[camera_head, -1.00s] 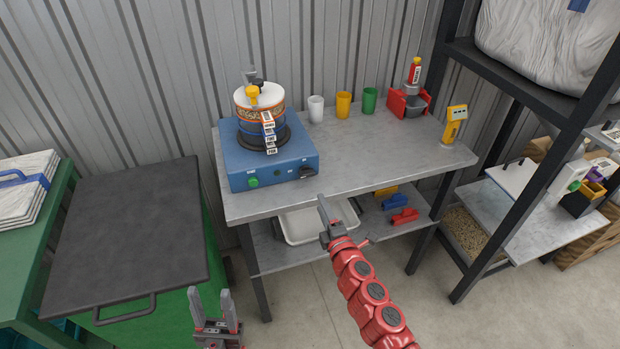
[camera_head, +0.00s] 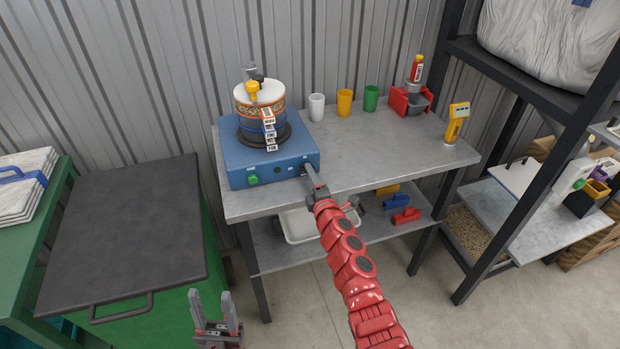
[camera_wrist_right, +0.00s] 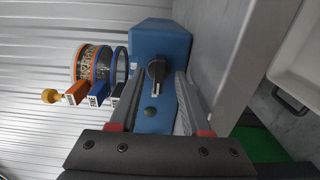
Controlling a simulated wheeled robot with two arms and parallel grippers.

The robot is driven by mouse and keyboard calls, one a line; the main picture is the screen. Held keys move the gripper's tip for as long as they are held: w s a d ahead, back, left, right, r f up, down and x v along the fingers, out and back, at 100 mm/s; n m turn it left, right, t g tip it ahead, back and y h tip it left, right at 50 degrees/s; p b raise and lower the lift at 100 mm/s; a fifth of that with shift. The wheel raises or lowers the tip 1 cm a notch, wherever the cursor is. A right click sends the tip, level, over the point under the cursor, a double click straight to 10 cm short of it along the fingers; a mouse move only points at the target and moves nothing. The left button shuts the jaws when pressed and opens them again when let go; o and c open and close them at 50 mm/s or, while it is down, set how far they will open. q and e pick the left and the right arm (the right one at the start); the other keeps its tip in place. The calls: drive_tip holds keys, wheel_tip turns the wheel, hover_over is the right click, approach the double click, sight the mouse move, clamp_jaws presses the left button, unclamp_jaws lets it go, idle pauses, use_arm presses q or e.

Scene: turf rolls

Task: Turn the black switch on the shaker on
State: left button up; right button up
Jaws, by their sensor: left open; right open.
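The shaker (camera_head: 262,152) is a blue box with a stack of round sieves (camera_head: 261,112) on top, at the left end of the grey table. Its black switch (camera_wrist_right: 157,72) is a knob on the front face, seen in the right wrist view between the two fingers. In the head view the fingers mostly hide the switch. My right gripper (camera_head: 311,180) is open, its fingertips at the right end of the shaker's front; I cannot tell whether they touch the knob. The shaker also shows in the right wrist view (camera_wrist_right: 163,42). My left gripper (camera_head: 215,302) is open and empty, low at the front.
A green button (camera_head: 253,180) is on the shaker's front left. White, yellow and green cups (camera_head: 344,103) stand behind, with a red holder (camera_head: 408,101) and a yellow device (camera_head: 456,124) to the right. The table's middle (camera_head: 385,145) is clear. A shelf with a white tray lies below.

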clamp_jaws()
